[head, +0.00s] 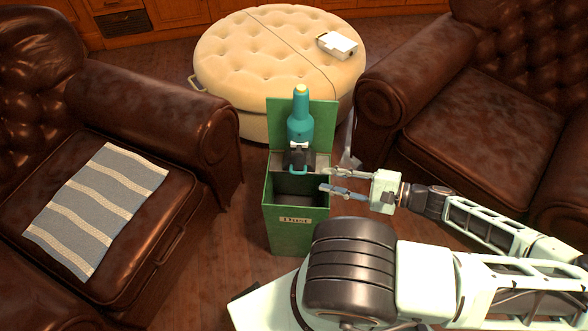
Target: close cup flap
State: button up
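A tall green box (284,225) stands on the wood floor between the armchairs, with a small label on its front. Its front compartment is open at the top and looks dark inside. A green panel (327,113) stands upright at its back and looks like a raised flap. A teal bottle (300,125) with a yellow top stands upright in front of this panel, with a small dark part at its foot. No separate cup can be made out. My gripper (323,179) is open and empty, its fingers pointing left over the right side of the box opening.
A brown leather armchair (150,100) with a striped grey cloth (97,210) stands at left. Another armchair (480,120) stands at right. A round tufted cream ottoman (235,60) behind the box carries a small white object (337,45).

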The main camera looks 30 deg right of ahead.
aim_at(295, 173)
jog(key=b+x, duration=0.2)
jog(key=x, duration=0.8)
jog(key=shift+w+a+f, duration=0.1)
jog(key=shift+w+a, duration=0.1)
jog(key=shift+w, duration=0.05)
jog(key=shift+c, duration=0.2)
grip_shut()
